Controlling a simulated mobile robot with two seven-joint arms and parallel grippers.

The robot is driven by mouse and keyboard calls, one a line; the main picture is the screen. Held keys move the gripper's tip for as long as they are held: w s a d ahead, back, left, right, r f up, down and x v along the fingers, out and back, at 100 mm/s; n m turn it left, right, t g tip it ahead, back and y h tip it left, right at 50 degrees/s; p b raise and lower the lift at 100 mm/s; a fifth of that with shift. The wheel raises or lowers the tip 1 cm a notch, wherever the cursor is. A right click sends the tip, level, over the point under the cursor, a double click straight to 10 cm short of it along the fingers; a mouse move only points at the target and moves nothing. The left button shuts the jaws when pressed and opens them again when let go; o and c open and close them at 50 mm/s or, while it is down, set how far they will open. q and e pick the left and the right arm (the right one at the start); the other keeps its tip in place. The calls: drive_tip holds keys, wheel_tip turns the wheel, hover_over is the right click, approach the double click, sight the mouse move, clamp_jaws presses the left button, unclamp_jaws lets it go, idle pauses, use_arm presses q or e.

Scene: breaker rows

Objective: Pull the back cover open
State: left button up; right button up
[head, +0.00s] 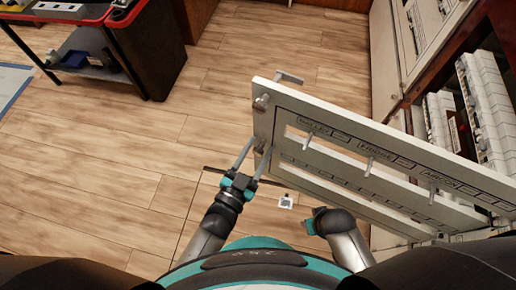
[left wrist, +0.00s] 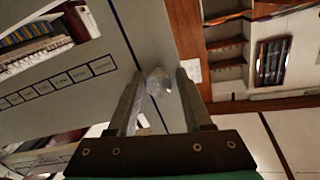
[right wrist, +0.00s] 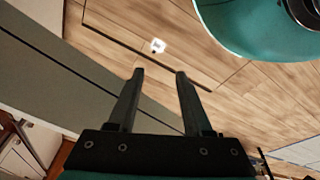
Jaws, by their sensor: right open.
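A pale grey cover (head: 268,125) with labelled slots and small pegs stands swung out from the breaker cabinet in the head view. Its free edge is at the left, and it also fills the upper left of the left wrist view (left wrist: 95,90). My left gripper (head: 254,157) is at this edge; its fingers stand apart on either side of a clear knob (left wrist: 158,86), with no firm grip visible. A second slotted cover (head: 408,55) lies farther back, flat against the cabinet. My right gripper (right wrist: 158,75) is open and empty, below and in front of the swung-out cover.
White breaker rows (head: 487,100) show in the cabinet at the right. A red-and-black workbench (head: 92,18) with a lower shelf stands at the upper left. A small white marker (head: 286,202) lies on the floor. The wooden floor left of the cover is clear.

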use_arm(q)
drive_tip(key=shift+o, duration=0.9)
drive_tip(key=shift+s, duration=0.1)
drive_tip(key=shift+s+a, duration=0.1)
drive_tip(key=shift+s, duration=0.05)
drive_tip(key=shift+s+a, duration=0.15)
drive_tip(key=shift+s, duration=0.15)
drive_tip(key=p+v, duration=0.3)
drive_tip(key=v, duration=1.1)
use_arm(e)
drive_tip(key=s+d+f, duration=0.3)
drive_tip(key=f, duration=0.2)
drive_tip(key=shift+s, duration=0.25)
use_arm(q)
drive_tip(key=shift+a+f, duration=0.1)
